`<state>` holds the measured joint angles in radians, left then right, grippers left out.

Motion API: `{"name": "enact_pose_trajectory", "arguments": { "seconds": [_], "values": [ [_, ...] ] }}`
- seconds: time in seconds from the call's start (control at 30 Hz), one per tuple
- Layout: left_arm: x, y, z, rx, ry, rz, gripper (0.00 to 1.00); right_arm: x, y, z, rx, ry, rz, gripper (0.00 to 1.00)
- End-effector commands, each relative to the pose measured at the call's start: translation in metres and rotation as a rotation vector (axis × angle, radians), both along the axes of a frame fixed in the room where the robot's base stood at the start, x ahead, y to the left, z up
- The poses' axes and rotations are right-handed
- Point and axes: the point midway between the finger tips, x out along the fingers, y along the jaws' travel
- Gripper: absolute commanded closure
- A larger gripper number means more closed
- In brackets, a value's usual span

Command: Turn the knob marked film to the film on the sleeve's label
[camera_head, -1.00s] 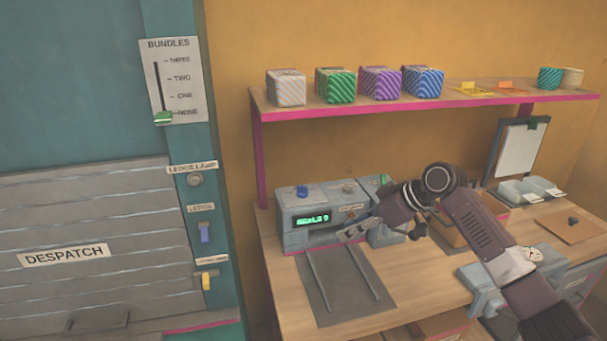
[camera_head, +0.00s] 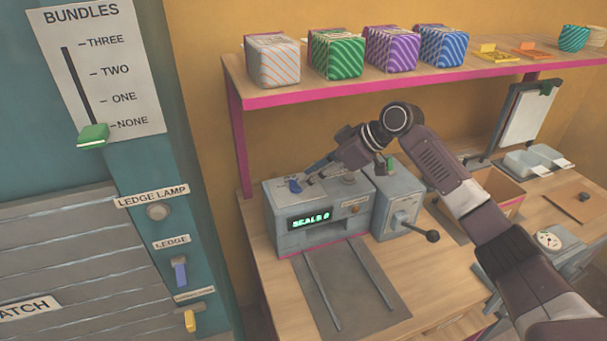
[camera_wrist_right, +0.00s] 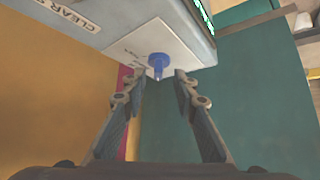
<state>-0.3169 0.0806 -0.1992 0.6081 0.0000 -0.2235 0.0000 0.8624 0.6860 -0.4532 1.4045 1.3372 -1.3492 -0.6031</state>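A blue knob (camera_head: 295,186) stands on the top left of the grey machine (camera_head: 285,240), whose green display reads "SEALS 0". In the right wrist view the knob (camera_wrist_right: 158,62) sits on a pale plate with marks too small to read. My right gripper (camera_head: 310,179) is at the machine's top, close to the knob. In the wrist view its fingers (camera_wrist_right: 160,78) are apart, one to each side of the knob; I cannot tell whether they touch it. I cannot make out a sleeve label. My left gripper is not in view.
A second knob (camera_head: 349,178) is partly behind my right arm. A side unit with a black-ended lever (camera_head: 432,236) stands right of the machine. Wrapped bundles (camera_head: 335,53) sit on the shelf above. A grey mat with two rails (camera_head: 350,285) lies in front.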

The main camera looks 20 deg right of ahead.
Motion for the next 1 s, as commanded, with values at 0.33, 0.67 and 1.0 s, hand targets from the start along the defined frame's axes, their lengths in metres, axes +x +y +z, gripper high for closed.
{"name": "enact_pose_trajectory", "arguments": {
  "seconds": [0.33, 0.67, 1.0],
  "values": [
    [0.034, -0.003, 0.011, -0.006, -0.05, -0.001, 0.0, 0.012, 0.015, -0.019, 0.0, 0.0, 0.0, 0.73],
    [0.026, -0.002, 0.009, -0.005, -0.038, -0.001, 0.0, 0.012, 0.015, -0.02, 0.0, -0.001, -0.001, 0.89],
    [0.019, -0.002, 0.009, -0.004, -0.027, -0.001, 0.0, 0.012, 0.015, -0.019, 0.0, 0.0, -0.003, 1.0]
  ]
}}
